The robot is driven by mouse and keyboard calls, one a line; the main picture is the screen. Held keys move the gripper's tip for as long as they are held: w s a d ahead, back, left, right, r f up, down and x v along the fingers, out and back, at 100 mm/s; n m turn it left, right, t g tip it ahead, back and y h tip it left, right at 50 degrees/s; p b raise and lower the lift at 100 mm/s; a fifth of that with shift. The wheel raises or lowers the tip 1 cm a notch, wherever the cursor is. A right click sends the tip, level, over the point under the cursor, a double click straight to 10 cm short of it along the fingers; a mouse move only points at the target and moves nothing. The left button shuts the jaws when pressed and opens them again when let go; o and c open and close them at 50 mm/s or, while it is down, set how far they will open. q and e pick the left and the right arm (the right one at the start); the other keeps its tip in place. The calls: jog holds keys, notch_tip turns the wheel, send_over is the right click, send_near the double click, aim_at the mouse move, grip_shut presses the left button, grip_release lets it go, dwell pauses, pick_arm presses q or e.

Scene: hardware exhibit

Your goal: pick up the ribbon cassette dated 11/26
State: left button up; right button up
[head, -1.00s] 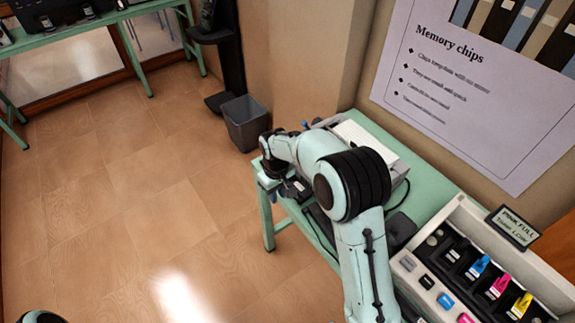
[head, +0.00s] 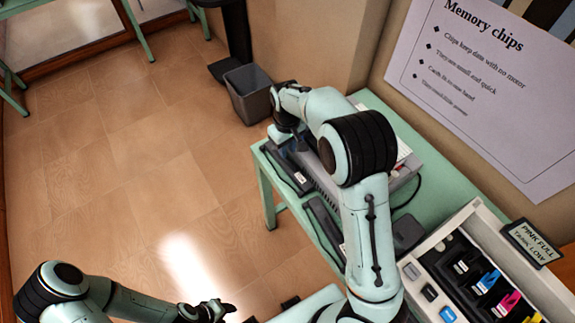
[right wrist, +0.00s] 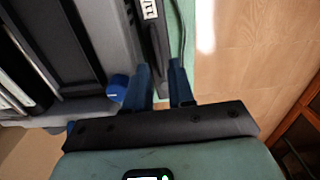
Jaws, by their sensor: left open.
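A black ribbon cassette (head: 290,171) lies on the green table near its left edge. In the right wrist view, a slim black cassette (right wrist: 151,42) carries a white label whose visible part starts with "11/"; the rest is cut off. My right gripper (head: 284,136) is over the table's far left end. In its wrist view, the blue fingers (right wrist: 162,88) are apart, with the cassette's near end between or just beyond them; contact is unclear. Another dark, long item (head: 325,222) lies nearer on the table. My left gripper (head: 220,309) is low at the bottom, empty and open, away from the cassette.
A grey printer-like machine (head: 398,178) stands right of the cassette, partly behind my right arm. A cream tray of coloured cartridges (head: 525,262) stands at right beside a small sign (head: 532,242). A grey bin (head: 249,92) stands beyond the table. The floor at left is clear.

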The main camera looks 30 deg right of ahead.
aim_at(288, 159)
jog(key=f, duration=0.6)
jog(key=shift+w+d, duration=0.15)
jog(key=shift+d, duration=0.1)
grip_shut()
